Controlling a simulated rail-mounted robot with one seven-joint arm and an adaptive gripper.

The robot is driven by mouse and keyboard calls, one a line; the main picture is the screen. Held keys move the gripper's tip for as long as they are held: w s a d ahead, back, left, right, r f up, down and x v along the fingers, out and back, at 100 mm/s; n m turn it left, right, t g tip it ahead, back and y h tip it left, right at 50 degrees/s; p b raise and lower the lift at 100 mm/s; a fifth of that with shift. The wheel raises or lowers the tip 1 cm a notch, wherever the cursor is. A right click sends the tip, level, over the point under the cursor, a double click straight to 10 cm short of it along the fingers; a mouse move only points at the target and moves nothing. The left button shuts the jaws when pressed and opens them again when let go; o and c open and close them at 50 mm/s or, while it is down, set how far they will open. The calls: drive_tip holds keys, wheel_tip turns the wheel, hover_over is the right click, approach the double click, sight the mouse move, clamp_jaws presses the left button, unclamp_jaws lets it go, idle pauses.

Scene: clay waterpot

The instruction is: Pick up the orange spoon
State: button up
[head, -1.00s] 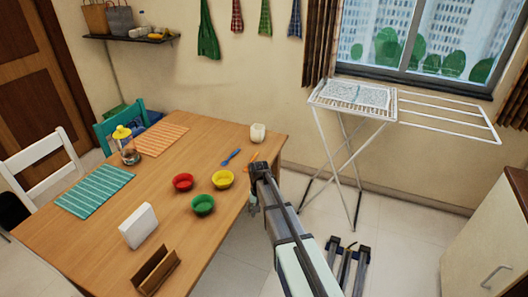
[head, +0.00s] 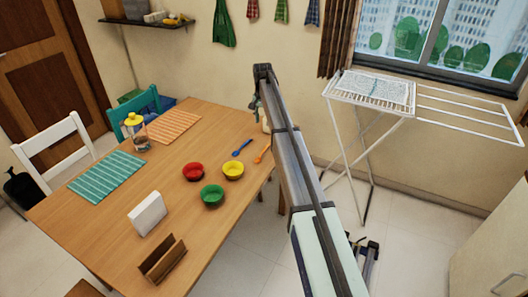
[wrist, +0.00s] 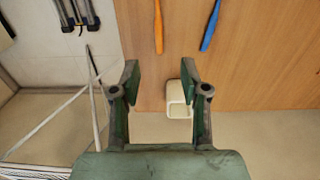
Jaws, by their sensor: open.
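The orange spoon (head: 263,153) lies on the wooden table near its right edge, beside the blue spoon (head: 242,147). In the wrist view the orange spoon (wrist: 158,26) shows at the top, cut off by the frame, with the blue spoon (wrist: 210,25) to its right. My gripper (wrist: 159,75) is open and empty, over the table's edge and apart from the orange spoon. In the head view my gripper (head: 262,85) is up past the far right table corner, its fingers mostly hidden by the arm.
A cream cup (wrist: 179,101) stands near the table edge by my right finger. Red (head: 193,171), yellow (head: 233,170) and green (head: 212,195) bowls stand left of the spoons. A white drying rack (head: 372,88) stands to the right.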

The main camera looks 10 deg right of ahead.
drive_tip(key=p, duration=0.3)
hover_over(264, 149)
drive_tip(key=f, duration=1.1)
drive_tip(key=shift+s+a+f, duration=0.15)
drive_tip(key=shift+s+a, duration=0.15)
drive_tip(key=shift+w+d+f+p, duration=0.15)
drive_tip(key=shift+f+p, duration=0.6)
drive_tip(key=shift+f, duration=0.55)
drive_tip(key=shift+d+f+p, duration=0.1)
drive_tip(key=shift+f+p, duration=0.65)
drive_tip(key=shift+f, duration=0.55)
clamp_jaws()
